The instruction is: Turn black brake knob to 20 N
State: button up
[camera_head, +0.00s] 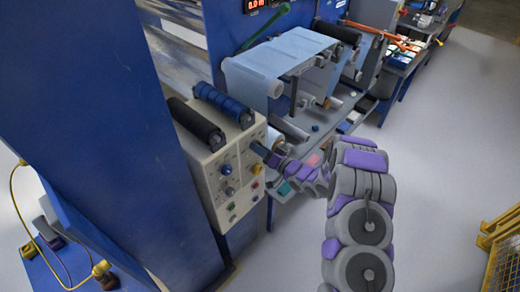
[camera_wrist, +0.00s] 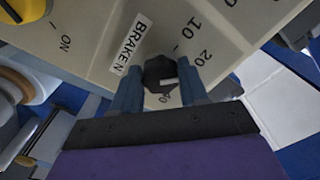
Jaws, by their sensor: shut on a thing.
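The black brake knob (camera_wrist: 158,71) is on a beige panel in the wrist view, beside a white label reading BRAKE N (camera_wrist: 131,46). The numbers 10 (camera_wrist: 195,25), 20 (camera_wrist: 203,57) and 40 (camera_wrist: 168,97) are printed around it. A white mark shows on the knob's lower right part; which number it lines up with is hard to tell. My gripper (camera_wrist: 155,74) is shut on the knob, with one blue finger on each side. In the head view my gripper (camera_head: 259,149) is at the right edge of the control panel (camera_head: 212,182), and hides the knob there.
A yellow knob (camera_wrist: 22,12) with an ON label sits at the wrist view's upper left. Several other knobs and buttons are on the panel. Black (camera_head: 193,122) and blue (camera_head: 224,105) rollers lie above it. Open grey floor (camera_head: 440,130) lies to the right.

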jog(key=o, duration=0.7)
jog(key=shift+w, duration=0.15)
jog(key=shift+o, duration=0.7)
jog(key=shift+w+f, duration=0.1)
jog(key=shift+o, duration=1.1)
jog(key=shift+s, duration=0.2)
jog(key=v, duration=1.7)
jog(key=shift+d, duration=0.15)
